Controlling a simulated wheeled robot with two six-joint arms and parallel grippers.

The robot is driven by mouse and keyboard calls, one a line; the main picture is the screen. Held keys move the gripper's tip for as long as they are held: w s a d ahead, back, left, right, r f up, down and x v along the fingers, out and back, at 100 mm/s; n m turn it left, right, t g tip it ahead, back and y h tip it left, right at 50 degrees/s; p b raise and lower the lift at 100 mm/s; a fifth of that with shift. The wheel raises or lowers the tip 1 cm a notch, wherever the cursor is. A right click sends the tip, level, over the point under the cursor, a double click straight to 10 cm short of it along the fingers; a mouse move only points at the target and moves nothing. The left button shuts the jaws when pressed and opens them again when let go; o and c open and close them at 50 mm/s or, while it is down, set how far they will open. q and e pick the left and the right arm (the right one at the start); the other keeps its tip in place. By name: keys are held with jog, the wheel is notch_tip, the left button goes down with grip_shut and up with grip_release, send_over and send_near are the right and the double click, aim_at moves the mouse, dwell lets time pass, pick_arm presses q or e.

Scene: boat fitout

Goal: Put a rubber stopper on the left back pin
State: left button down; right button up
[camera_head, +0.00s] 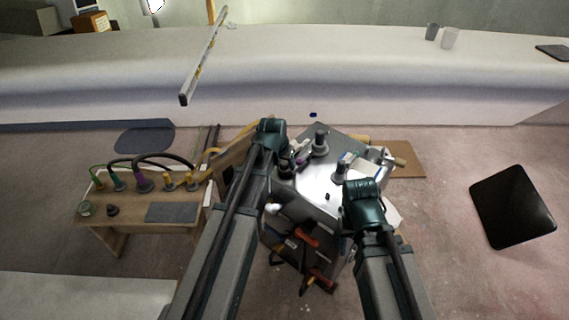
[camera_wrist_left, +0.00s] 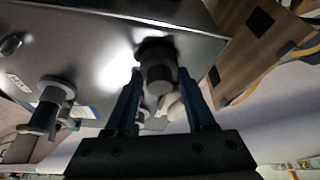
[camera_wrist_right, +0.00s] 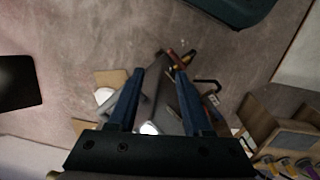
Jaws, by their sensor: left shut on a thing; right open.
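My left gripper (camera_wrist_left: 160,76) is shut on a dark grey cylindrical piece that looks like the rubber stopper (camera_wrist_left: 157,62), above the shiny metal top (camera_wrist_left: 85,45). A wider black ring shows just beyond it; I cannot tell whether it sits on a pin. In the head view, the left gripper (camera_head: 285,166) is at the metal top's left side. Two grey flanged pins stand on the top, one at the back (camera_head: 320,142) and one nearer right (camera_head: 340,173). Another flanged pin shows in the left wrist view (camera_wrist_left: 48,105). My right gripper (camera_wrist_right: 158,78) is open and empty.
Red-handled tools (camera_head: 307,238) hang at the cart's front side. A wooden bench (camera_head: 150,190) with cables and connectors stands left. The white hull (camera_head: 330,75) spans the back. A black panel (camera_head: 512,205) lies on the floor at right, with clear floor around it.

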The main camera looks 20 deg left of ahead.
pick_arm(q)
jog(key=shift+f, duration=0.1)
dwell(0.3)
grip_release()
dwell(0.4)
notch_tip(320, 180, up, 9)
jog(key=p, duration=0.8)
jog(key=shift+f+p, duration=0.2)
jog(key=shift+p, duration=0.1)
jog(key=shift+f, duration=0.1)
